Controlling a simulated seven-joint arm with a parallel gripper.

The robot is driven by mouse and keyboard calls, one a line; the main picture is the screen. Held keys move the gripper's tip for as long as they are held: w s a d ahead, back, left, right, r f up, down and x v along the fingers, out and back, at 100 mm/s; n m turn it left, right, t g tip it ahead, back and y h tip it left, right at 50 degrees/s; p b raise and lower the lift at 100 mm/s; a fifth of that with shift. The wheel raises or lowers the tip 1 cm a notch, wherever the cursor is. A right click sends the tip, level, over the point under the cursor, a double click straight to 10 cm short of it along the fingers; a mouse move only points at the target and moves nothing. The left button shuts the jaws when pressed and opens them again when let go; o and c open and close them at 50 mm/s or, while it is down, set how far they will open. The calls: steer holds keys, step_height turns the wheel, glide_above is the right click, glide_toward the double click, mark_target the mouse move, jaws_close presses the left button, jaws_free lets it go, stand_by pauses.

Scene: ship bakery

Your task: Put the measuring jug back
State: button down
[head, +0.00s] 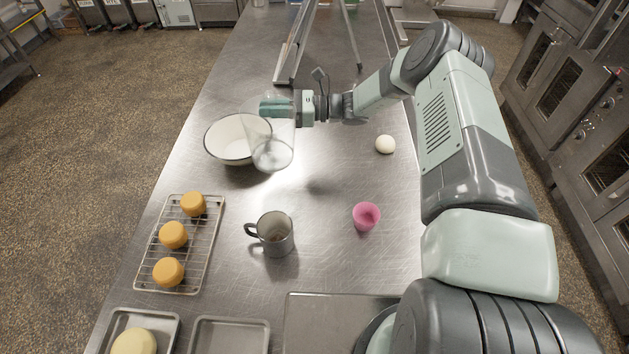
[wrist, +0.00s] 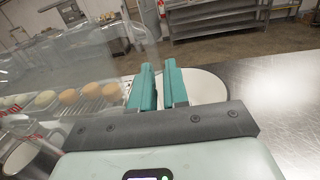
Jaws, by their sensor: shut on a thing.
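The clear measuring jug (head: 273,154) hangs from my gripper (head: 277,106) in the head view, upright or nearly so. It is above the steel table and overlaps the right side of the white bowl in the picture. My gripper is shut on the jug near its upper part; the exact grip is hard to see through the clear wall. In the wrist view, the fingers of my gripper (wrist: 158,88) are close together, and the see-through jug wall (wrist: 75,65) fills the left side.
A white bowl (head: 222,139) stands beside the jug. A grey mug (head: 276,234), pink cup (head: 366,216) and white ball (head: 385,145) stand nearer or right. A wire rack (head: 202,242) holds three orange-brown rounds. A metal stand (head: 288,60) is behind. The table's middle is clear.

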steer(key=w+d+m+t+h, duration=0.2)
steer(key=d+m+t, duration=0.55)
steer(key=d, duration=0.85)
steer(key=shift+n+t, duration=0.65)
steer(key=shift+n, duration=0.1)
steer(key=f, duration=0.9)
steer(key=shift+w+d+f, duration=0.15)
steer(key=shift+w+d, duration=0.05)
steer(key=shift+d, duration=0.2)
steer(key=c, duration=1.1)
jaws_free()
steer(key=shift+f, duration=0.15)
steer(key=shift+d+r, duration=0.1)
steer(key=shift+r, duration=0.1)
steer(key=v, duration=1.2)
steer(key=shift+s, duration=0.1)
